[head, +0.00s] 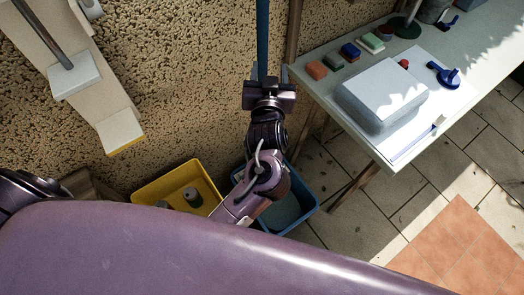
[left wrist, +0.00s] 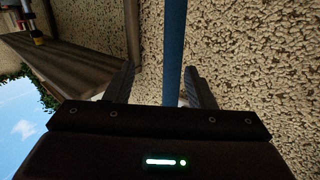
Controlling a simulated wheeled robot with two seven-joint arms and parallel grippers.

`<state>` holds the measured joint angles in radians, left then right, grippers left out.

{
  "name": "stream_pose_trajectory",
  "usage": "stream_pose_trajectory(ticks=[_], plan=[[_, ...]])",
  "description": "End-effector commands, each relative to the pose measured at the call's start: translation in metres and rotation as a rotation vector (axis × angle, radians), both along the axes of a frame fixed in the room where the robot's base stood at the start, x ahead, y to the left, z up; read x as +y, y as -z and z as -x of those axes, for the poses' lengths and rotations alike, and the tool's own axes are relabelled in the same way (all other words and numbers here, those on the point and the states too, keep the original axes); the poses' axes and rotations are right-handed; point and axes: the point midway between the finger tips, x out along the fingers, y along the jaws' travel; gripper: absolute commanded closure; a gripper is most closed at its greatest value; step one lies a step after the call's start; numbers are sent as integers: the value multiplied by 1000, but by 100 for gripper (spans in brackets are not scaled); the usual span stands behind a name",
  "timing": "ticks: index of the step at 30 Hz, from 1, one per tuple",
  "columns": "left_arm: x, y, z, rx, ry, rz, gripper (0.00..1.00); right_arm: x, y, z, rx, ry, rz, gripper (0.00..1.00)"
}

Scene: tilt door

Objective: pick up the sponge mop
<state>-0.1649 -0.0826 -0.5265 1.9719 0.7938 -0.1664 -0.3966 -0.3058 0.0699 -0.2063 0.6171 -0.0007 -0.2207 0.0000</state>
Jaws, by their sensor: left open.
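The sponge mop shows as a blue pole (head: 262,40) standing near the speckled wall in the head view. It also runs down the left wrist view (left wrist: 174,45). My left gripper (head: 268,74) is open at the pole. In the left wrist view, the pole lies between the two spread fingers of the left gripper (left wrist: 163,82), with a gap visible on its left side. I cannot tell whether a finger touches it. The mop's head and lower pole are hidden behind my gripper and arm. My right gripper is not in view.
A yellow bin (head: 160,188) with small items and a blue bin (head: 308,212) stand below by the wall. A table (head: 465,55) on the right holds a grey box (head: 382,95) and several small blocks. A wooden post (head: 293,35) rises close beside the pole.

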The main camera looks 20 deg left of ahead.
Motion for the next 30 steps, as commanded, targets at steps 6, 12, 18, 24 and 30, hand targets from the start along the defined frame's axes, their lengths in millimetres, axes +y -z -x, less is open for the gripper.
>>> stream_pose_trajectory(ticks=[6, 12, 18, 24, 30], plan=[[15, -54, 6, -83, -53, 53, 51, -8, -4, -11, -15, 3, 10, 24], [23, -56, -15, -84, -56, 52, 51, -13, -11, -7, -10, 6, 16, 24], [30, -62, -42, -84, -55, 51, 51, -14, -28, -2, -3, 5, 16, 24], [37, -58, -62, -83, -53, 53, 51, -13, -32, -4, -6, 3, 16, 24], [37, -56, -64, -82, -52, 55, 51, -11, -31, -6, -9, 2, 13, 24]])
